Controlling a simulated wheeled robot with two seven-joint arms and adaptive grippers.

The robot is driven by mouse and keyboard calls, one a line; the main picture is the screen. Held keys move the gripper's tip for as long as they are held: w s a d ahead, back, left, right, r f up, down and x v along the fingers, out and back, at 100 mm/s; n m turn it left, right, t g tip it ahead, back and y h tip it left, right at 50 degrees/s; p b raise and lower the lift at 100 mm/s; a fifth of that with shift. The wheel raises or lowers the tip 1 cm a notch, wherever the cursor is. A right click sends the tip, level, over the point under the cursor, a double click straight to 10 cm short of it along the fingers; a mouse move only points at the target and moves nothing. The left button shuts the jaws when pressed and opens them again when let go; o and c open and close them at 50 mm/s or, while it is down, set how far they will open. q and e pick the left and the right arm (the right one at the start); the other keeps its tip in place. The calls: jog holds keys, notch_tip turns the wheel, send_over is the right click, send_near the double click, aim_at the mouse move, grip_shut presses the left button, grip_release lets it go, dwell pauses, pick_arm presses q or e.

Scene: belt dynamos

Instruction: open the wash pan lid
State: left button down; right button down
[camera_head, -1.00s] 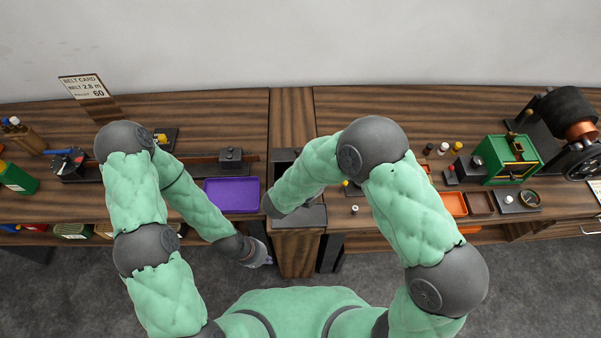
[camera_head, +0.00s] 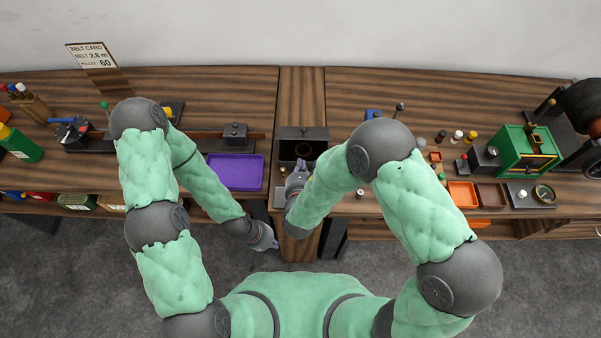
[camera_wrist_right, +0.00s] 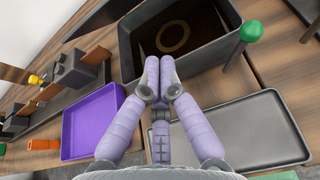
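The wash pan looks to be the dark grey box (camera_head: 318,150) at the middle of the bench. Its inside is visible, with a ring (camera_head: 304,151) on the floor. A grey panel (camera_head: 303,132) stands along its back edge in the head view; I cannot tell whether it is the lid. In the wrist view, the box (camera_wrist_right: 205,66) is open at the top, and a green knob (camera_wrist_right: 251,32) on a stalk is at its right corner. My right gripper (camera_wrist_right: 158,70) is shut and empty at the box's near wall. My left gripper (camera_head: 264,238) is low, in front of the bench.
A purple tray (camera_head: 235,172) lies left of the box. A shallow grey tray (camera_wrist_right: 245,130) lies on its near side. A green machine (camera_head: 527,150) and orange trays (camera_head: 462,193) are on the right. Bare bench lies behind the box.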

aim_at(304, 129)
jog(key=x, duration=0.3)
jog(key=shift+w+f, duration=0.1)
jog(key=shift+f, duration=0.05)
jog(key=shift+w+r+p, duration=0.3)
jog(key=shift+w+r, duration=0.5)
jog(key=shift+r, duration=0.3)
jog(key=shift+w+r, duration=0.45)
jog(key=shift+r, duration=0.15)
